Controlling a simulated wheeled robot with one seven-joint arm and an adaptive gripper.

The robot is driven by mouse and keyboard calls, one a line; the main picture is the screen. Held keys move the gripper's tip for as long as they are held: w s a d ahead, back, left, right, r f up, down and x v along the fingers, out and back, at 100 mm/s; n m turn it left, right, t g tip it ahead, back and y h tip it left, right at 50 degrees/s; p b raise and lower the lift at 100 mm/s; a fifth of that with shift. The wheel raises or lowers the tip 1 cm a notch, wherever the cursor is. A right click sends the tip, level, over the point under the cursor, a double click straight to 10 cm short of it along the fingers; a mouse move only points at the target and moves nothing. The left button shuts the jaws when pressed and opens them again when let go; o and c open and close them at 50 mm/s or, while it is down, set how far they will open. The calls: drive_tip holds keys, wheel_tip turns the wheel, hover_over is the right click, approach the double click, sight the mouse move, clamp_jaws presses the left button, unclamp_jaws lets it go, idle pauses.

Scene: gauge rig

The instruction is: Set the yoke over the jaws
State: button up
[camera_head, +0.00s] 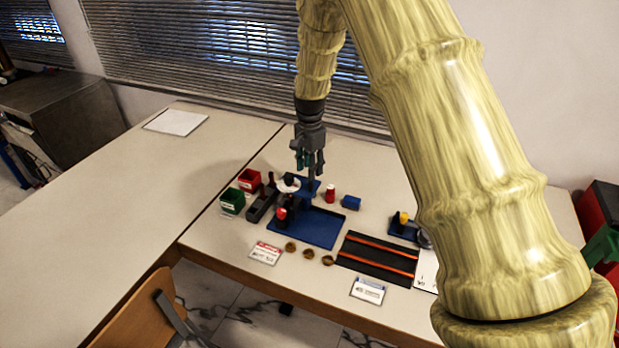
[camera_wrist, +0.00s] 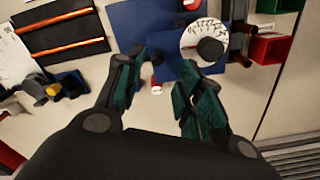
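My gripper (camera_head: 308,170) hangs over the back of the gauge rig. In the wrist view, its green-padded fingers (camera_wrist: 164,70) are spread, with nothing held between them. The rig has a white dial (camera_head: 288,184), also in the wrist view (camera_wrist: 201,31), beside a blue base plate (camera_head: 312,187). A dark slide or vise-like body (camera_head: 262,204) lies left of the dial. A blue fixture with a yellow knob (camera_head: 403,218) stands at the right; it also shows in the wrist view (camera_wrist: 51,90). I cannot tell for sure which parts are the yoke and the jaws.
A red cylinder (camera_head: 330,194) and a blue cylinder (camera_head: 350,202) stand near the rig. Red (camera_head: 249,179) and green (camera_head: 232,201) bins sit left. The left table (camera_head: 130,200) is mostly clear.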

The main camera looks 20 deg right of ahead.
wheel_tip(320, 180, up, 5)
drive_tip(key=shift+f, duration=0.1)
idle(0.6)
